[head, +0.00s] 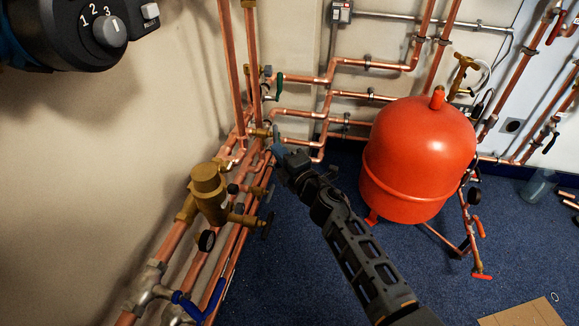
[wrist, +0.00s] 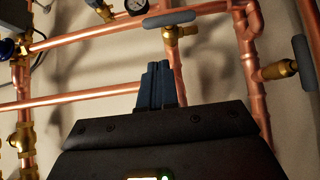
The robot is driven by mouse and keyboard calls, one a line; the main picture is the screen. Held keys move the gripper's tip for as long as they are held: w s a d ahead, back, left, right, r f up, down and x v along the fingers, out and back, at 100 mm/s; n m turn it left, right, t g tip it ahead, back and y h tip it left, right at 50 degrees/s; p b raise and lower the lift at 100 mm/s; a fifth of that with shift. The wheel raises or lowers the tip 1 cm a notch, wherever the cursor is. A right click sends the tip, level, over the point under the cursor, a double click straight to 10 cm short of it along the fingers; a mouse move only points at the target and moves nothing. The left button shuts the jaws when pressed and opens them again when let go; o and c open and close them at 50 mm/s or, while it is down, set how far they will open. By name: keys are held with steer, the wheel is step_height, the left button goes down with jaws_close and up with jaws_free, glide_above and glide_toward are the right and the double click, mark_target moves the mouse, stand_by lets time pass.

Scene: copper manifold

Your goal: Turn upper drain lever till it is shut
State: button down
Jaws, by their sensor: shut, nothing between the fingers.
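My gripper (head: 277,149) is shut and empty, beside the copper pipes along the wall in the head view. Its blue-grey fingers (wrist: 157,84) point up, pressed together, in the wrist view. Above them, a brass valve (wrist: 172,37) carries a grey lever (wrist: 168,18) lying nearly across the picture. A second brass valve (wrist: 279,70) at the right carries a grey lever (wrist: 301,50) standing upright. I cannot tell for sure which is the upper drain lever. In the head view, a brass valve with a grey lever (head: 276,131) is just above my fingertips; contact cannot be told.
A red tank (head: 417,150) stands to the right of my arm. A brass fitting with a dark round cap, a gauge (head: 206,241) and a blue lever (head: 188,305) line the pipes at lower left. A green lever (head: 279,86) is higher up.

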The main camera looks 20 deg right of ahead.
mark_target(273, 130)
steer(key=shift+w+d+b, duration=0.25)
steer(key=shift+w+d, duration=0.1)
steer(key=shift+w, duration=0.5)
steer(key=shift+w+d+b, duration=0.2)
steer(key=shift+w+d, duration=0.15)
steer(key=shift+w, duration=0.55)
steer(key=shift+w+d+b, duration=0.25)
steer(key=shift+w+d, duration=0.1)
steer(key=shift+w, duration=0.5)
steer(key=shift+r+p, duration=0.3)
steer(key=shift+p, duration=0.65)
steer(key=shift+f, duration=0.1)
